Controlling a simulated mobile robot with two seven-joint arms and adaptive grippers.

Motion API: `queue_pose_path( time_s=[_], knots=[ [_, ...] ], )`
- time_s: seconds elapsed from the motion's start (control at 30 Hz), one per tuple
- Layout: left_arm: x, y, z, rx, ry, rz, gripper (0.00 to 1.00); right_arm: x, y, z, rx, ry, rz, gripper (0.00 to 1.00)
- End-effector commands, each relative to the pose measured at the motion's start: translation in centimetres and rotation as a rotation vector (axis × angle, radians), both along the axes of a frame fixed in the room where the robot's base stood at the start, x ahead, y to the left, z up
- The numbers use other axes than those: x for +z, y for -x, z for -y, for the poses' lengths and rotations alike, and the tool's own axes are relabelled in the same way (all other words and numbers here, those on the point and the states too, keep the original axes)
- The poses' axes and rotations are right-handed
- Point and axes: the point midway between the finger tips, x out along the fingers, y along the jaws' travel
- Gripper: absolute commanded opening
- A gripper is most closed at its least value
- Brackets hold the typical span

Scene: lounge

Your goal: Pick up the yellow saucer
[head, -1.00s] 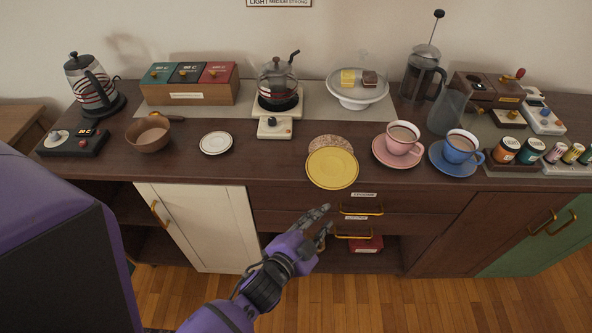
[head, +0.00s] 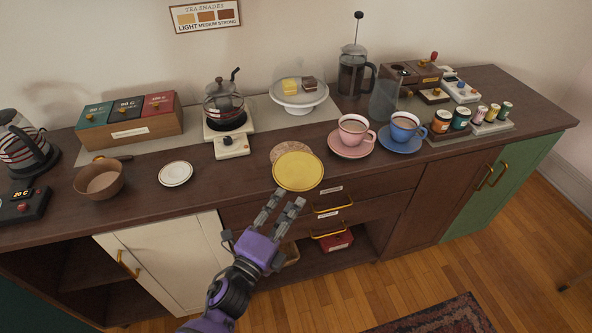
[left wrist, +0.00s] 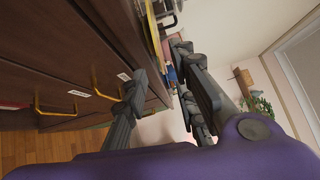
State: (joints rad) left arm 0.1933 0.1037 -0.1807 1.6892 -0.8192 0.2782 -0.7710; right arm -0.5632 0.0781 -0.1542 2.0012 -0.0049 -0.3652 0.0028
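The yellow saucer (head: 298,171) lies empty near the front edge of the dark counter. It partly covers a round speckled mat (head: 288,151) behind it. My left gripper (head: 287,198) is in front of the counter, with its fingertips just short of the saucer's front rim. Its two fingers are apart with nothing between them. In the left wrist view, the yellow saucer (left wrist: 152,30) shows edge-on beyond the open fingers. I cannot tell whether a fingertip touches the rim. My right gripper is in neither view now.
Right of the saucer stand a pink cup (head: 353,129) and a blue cup (head: 403,126) on saucers. A white saucer (head: 175,174) and a brown bowl (head: 100,179) lie left. A kettle on a white burner (head: 232,145) stands behind. Drawer handles (head: 331,204) jut out below.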

Motion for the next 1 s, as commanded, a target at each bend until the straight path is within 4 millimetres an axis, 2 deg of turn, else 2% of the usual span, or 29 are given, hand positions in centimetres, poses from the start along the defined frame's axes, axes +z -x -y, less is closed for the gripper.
queue_pose_path(
  time_s=[0.2, 0.3, 0.6, 0.67, 0.8, 1.0],
  knots=[
    [0.7, -2.9, 1.5, 0.000, 0.004, 0.003, 0.26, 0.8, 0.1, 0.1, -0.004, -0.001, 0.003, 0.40],
    [0.6, -4.0, 2.0, 0.002, 0.003, 0.001, 0.26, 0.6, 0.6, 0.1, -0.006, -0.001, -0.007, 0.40],
    [0.4, -4.5, 2.2, 0.002, 0.002, -0.003, 0.26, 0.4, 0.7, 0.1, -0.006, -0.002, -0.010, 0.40],
    [0.4, -4.5, 2.2, 0.002, 0.002, -0.003, 0.21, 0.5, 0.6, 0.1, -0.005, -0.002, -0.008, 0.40],
    [0.4, -4.5, 2.2, 0.002, 0.002, -0.003, 0.02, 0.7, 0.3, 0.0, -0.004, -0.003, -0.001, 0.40],
    [0.4, -4.5, 2.2, 0.002, 0.002, -0.003, 0.00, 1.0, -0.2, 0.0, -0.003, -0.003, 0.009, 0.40]
  ],
)
